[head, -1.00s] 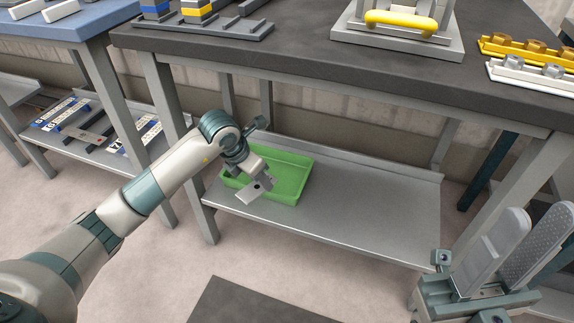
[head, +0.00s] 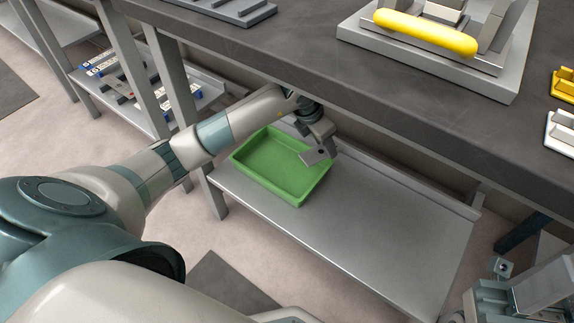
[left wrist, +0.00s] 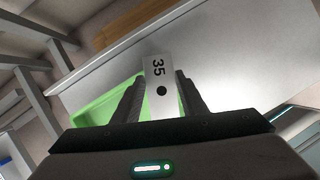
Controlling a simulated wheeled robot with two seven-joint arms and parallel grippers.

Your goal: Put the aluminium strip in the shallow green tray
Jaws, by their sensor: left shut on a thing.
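The aluminium strip (head: 316,157) is a small flat grey plate. In the left wrist view the strip (left wrist: 158,72) shows the number 35 and a dark round spot. My left gripper (head: 322,146) is shut on it, with a finger on each side. The shallow green tray (head: 252,176) sits on the lower shelf and looks empty where visible. In the head view the strip overlaps the tray's right back corner. In the left wrist view the tray (left wrist: 84,112) lies below and left. My right gripper (head: 535,295) is cut off at the bottom right; its opening is unclear.
The grey lower shelf (head: 380,225) is bare right of the tray. The dark bench top (head: 310,62) is close above my left arm, carrying a fixture with a yellow handle (head: 425,32). A table leg (head: 205,165) stands left of the tray.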

